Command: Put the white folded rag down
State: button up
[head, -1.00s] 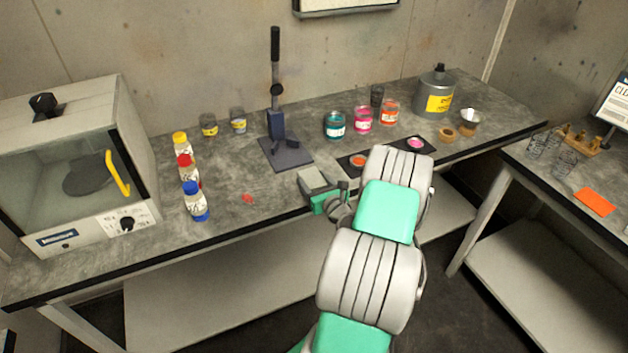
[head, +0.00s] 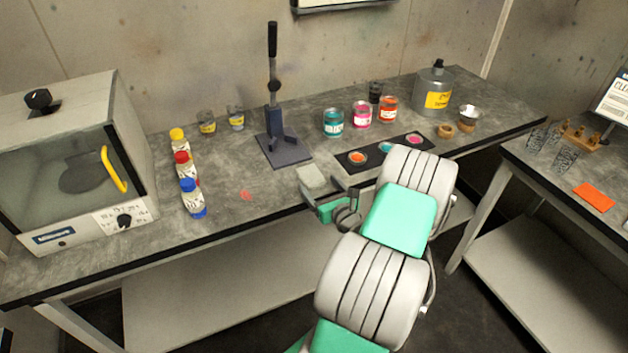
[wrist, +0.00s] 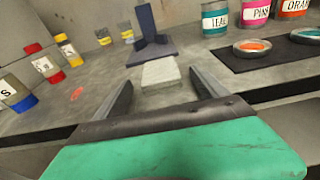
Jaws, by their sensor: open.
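The white folded rag (head: 313,177) lies on the grey bench near its front edge, in front of the lever press. In the wrist view the rag (wrist: 160,72) lies flat on the bench just beyond and between the fingertips. My gripper (head: 327,188) is open at the bench's front edge, with a finger on either side of the rag's near side. In the wrist view my gripper (wrist: 160,84) shows a clear gap between its fingers and holds nothing.
The lever press (head: 283,148) stands behind the rag. A dark mat (head: 372,158) with paint lids lies to the right. Bottles (head: 192,197) with coloured caps and an oven (head: 75,170) are at left. Paint cans (head: 333,123) stand behind the mat. Bench between bottles and rag is mostly clear.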

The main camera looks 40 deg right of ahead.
jog(key=f+v, duration=0.1)
jog(key=v, duration=0.5)
jog(key=w+a+r+n+g+y, duration=0.1)
jog(key=w+a+n+g+y, duration=0.25)
jog(key=a+n, duration=0.7)
jog(key=w+a+r+n+g+y, duration=0.1)
jog(key=w+a+n+g+y, duration=0.3)
jog(key=a+n, duration=0.65)
jog(key=s+a+r+n+g+h, duration=0.1)
jog(key=s+a+r+n+g, duration=0.1)
jog(key=s+a+r+n, duration=0.3)
jog(key=s+a+r+n+g+h, duration=0.2)
jog(key=s+a+r+n, duration=0.3)
jog(key=s+n, duration=0.4)
jog(key=a+n, duration=0.1)
jog(key=n, duration=0.3)
jog(key=shift+a+n+g, duration=0.3)
jog(key=shift+n+g, duration=0.05)
jog(key=shift+n, duration=0.05)
jog(key=shift+w, duration=0.1)
jog(key=shift+c, duration=0.3)
